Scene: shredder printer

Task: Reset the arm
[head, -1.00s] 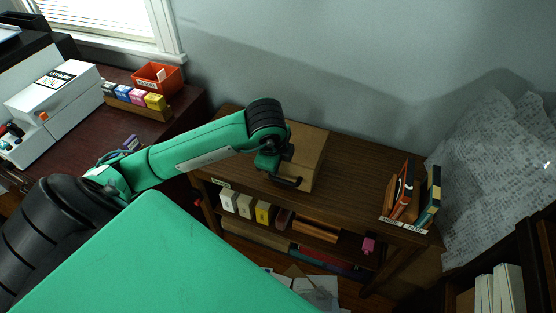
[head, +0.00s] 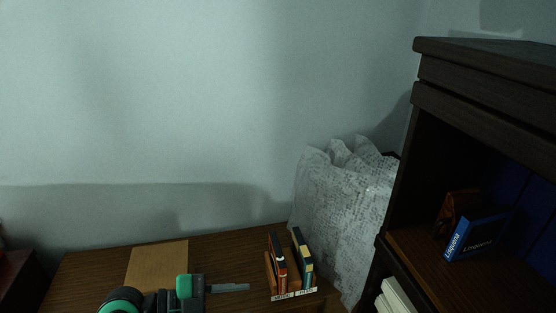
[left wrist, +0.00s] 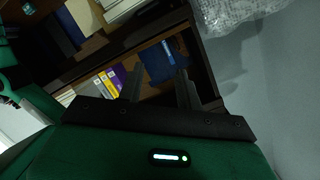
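My left gripper (head: 240,287) shows at the bottom of the head view, above the brown wooden table (head: 225,255). It points right, toward the books, and looks empty. In the left wrist view the two dark fingers of the left gripper (left wrist: 160,84) stand apart with nothing held between them. A brown cardboard box (head: 158,263) lies on the table behind the arm; its front is partly hidden by the arm. My right gripper is in neither view.
Several upright books (head: 302,258) stand at the table's right end. Crumpled printed paper (head: 340,205) rises behind them. A dark bookcase (head: 400,170) at the right holds a blue book (head: 480,235). The left wrist view shows shelves with yellow and purple items (left wrist: 107,82).

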